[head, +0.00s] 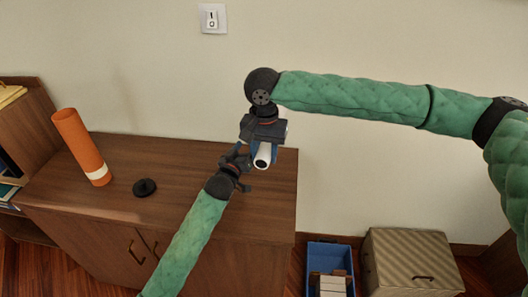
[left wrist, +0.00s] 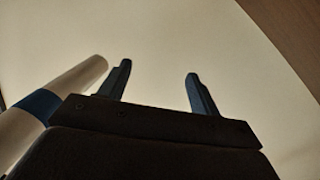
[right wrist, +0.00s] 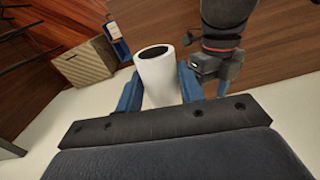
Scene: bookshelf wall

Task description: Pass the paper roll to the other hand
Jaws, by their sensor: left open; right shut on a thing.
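The paper roll (right wrist: 157,80) is a white hollow tube. My right gripper (right wrist: 160,95) is shut on it, with a blue finger on each side. In the head view the roll's white end (head: 262,157) shows below the right gripper, above the cabinet top. My left gripper (head: 238,163) is close beside it, at its lower left. In the left wrist view the left gripper's fingers (left wrist: 160,88) are apart with nothing between them. The roll (left wrist: 75,82) shows there to the left, outside the fingers, with a blue part across it.
A brown wooden cabinet (head: 120,205) stands below the grippers. On it are an orange cylinder with a white band (head: 82,148) and a black round object (head: 144,187). A blue bin (head: 331,250) and a striped box (head: 410,262) are on the floor at the right.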

